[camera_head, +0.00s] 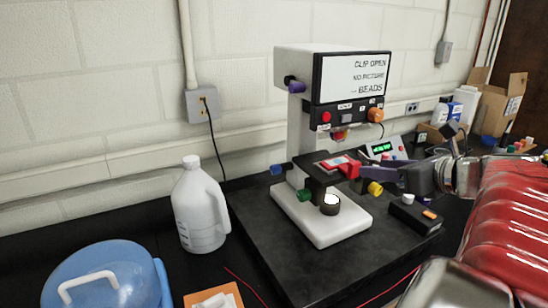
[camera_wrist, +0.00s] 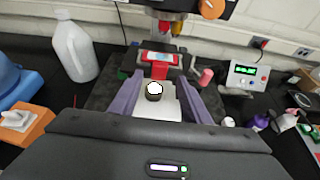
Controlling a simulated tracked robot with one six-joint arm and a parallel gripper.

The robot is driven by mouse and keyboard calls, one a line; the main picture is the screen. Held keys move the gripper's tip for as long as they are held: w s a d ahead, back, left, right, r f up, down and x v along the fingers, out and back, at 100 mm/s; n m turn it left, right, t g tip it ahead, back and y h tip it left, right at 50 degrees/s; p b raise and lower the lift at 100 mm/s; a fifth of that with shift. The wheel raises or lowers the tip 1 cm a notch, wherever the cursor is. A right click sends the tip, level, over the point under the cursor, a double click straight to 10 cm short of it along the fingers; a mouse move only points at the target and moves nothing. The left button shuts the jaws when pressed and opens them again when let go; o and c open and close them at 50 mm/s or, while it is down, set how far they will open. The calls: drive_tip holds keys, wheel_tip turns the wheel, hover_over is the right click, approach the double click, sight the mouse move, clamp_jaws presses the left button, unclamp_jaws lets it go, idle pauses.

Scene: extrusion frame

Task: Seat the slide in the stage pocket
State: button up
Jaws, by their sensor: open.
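The slide (camera_head: 335,162) is a small pale plate with red edging, lying on the black microscope stage (camera_head: 312,172). A red tab (camera_head: 349,169) stands at its near end; I cannot tell whether it is part of the slide. In the wrist view the slide (camera_wrist: 160,56) lies across the stage with the red tab (camera_wrist: 160,71) below it. My gripper (camera_wrist: 159,78) is open, with its purple-grey fingers spread on either side of the line to the tab, and nothing is between them. I cannot tell whether the slide lies flat in the pocket.
The microscope's screen (camera_head: 355,76) reads "CLIP OPEN, NO PICTURE, BEADS". A lit round lamp (camera_head: 330,204) stands on its white base below the stage. Coloured knobs stick out around the stage. A white jug (camera_head: 200,208) stands at left, a green-display box (camera_head: 384,148) behind right.

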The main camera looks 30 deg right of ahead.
drive_tip(key=shift+v, duration=1.4)
drive_tip(key=w+a+f+n+g+y, duration=0.25)
drive_tip(key=a+n, duration=0.25)
drive_tip(key=a, duration=0.4)
drive_tip(key=w+a+f+n+g+y, duration=0.15)
drive_tip(key=a+f+n, duration=0.25)
drive_tip(key=a, duration=0.6)
drive_tip(key=w+a+f+n+g+y, duration=0.25)
drive_tip(key=a+n, duration=0.25)
drive_tip(key=a, duration=0.4)
drive_tip(key=s+a+f+n+h, duration=0.2)
drive_tip(key=s+n, duration=0.4)
drive_tip(key=n, duration=0.5)
drive_tip(key=s+a+f+n+g+h, duration=0.1)
drive_tip(key=s+f+n+h, duration=0.3)
drive_tip(key=n, duration=0.7)
wheel_tip(320, 180, down, 2)
drive_tip(key=shift+s+a+h, duration=0.35)
drive_tip(key=shift+s+a, duration=0.2)
drive_tip(key=shift+s, duration=0.3)
drive_tip(key=shift+g, duration=0.25)
drive_tip(key=shift+c, duration=0.6)
